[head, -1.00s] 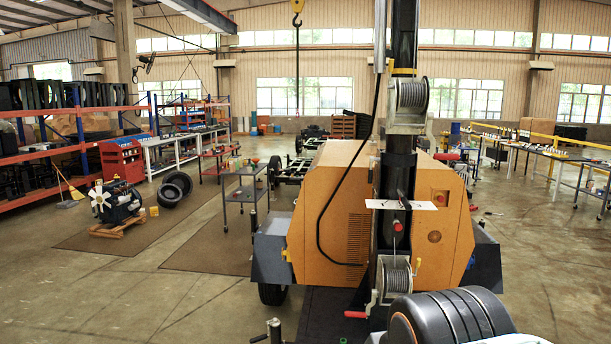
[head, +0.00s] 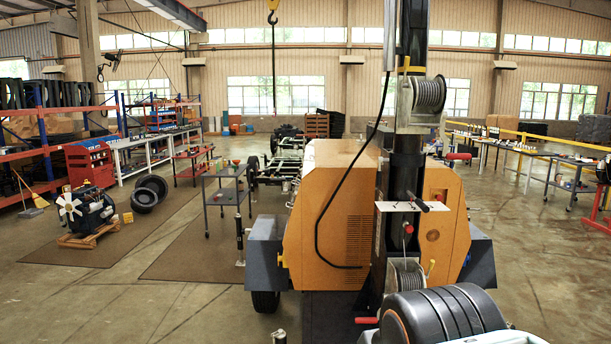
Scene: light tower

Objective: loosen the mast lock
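The light tower's dark mast (head: 406,165) stands upright at the front of an orange cabinet (head: 330,215). A white plate (head: 390,207) crosses the mast, with a black handle (head: 420,205) pointing out of it at a slant. A red knob (head: 408,228) sits just below the plate. I cannot tell for sure which of these is the mast lock. My gripper is not in view. My dark ribbed arm link (head: 445,316) fills the lower right, in front of the mast's foot, and partly hides the lower winch (head: 405,274).
An upper winch (head: 428,95) is on the mast. A red-gripped crank (head: 367,320) sticks out low left of it. A grey cart (head: 225,195) and an engine (head: 85,212) stand to the left, benches (head: 555,165) to the right. The floor at front left is clear.

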